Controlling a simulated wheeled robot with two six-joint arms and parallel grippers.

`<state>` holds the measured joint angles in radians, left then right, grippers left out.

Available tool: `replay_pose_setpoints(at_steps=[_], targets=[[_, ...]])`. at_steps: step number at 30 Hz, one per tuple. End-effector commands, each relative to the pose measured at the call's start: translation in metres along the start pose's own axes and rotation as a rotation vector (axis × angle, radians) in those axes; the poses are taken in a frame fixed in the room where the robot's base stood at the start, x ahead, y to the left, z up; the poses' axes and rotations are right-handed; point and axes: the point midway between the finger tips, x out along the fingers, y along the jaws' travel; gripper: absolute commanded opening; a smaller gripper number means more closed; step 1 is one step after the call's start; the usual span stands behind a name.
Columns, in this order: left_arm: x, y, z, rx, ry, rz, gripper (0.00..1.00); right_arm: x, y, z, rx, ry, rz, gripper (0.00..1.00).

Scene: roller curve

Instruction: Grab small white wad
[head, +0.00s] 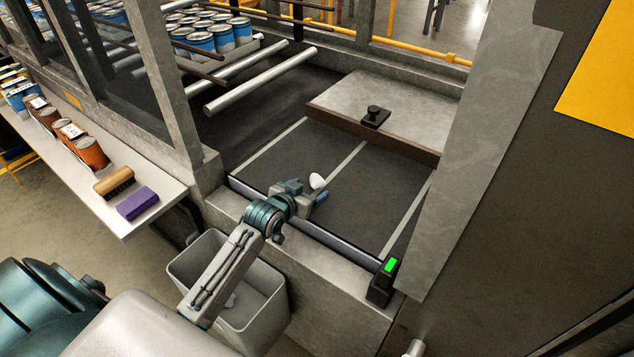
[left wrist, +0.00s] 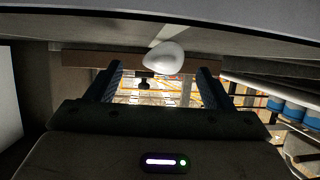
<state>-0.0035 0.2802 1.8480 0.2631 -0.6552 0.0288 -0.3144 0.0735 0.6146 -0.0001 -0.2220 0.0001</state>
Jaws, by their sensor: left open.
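The small white wad (head: 317,181) lies on the dark belt, close to its front edge. My left gripper (head: 309,190) reaches over that edge with its blue fingers just at the near side of the wad. In the left wrist view, the wad (left wrist: 165,58) shows between and slightly beyond the two spread fingertips (left wrist: 160,68). The left gripper is open and holds nothing. I cannot tell whether a finger touches the wad. My right gripper is not in view.
A grey bin (head: 182,272) stands below the belt. A side shelf (head: 150,215) holds a brush (head: 114,181), a purple block (head: 138,203) and several cans. A black box with a green light (head: 383,282) stands at the belt's right front corner. Metal rollers (head: 262,80) lie behind.

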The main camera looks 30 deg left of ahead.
Motion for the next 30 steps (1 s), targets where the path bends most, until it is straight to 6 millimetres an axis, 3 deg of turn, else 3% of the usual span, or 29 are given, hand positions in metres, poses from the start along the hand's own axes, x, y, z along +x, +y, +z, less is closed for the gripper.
replay_pose_setpoints(at_steps=[4, 12, 23, 30], targets=[[0.009, -0.001, -0.004, -0.003, 0.001, 0.000, 0.75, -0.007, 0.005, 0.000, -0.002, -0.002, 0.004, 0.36], [0.043, -0.003, -0.006, -0.002, -0.001, 0.000, 0.75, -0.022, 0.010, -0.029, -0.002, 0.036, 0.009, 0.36], [0.054, -0.003, -0.004, 0.001, 0.000, -0.001, 0.75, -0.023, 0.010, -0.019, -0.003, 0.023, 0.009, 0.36], [0.053, -0.003, -0.005, 0.000, 0.000, -0.001, 0.31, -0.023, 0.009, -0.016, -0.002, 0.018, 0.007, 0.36]])
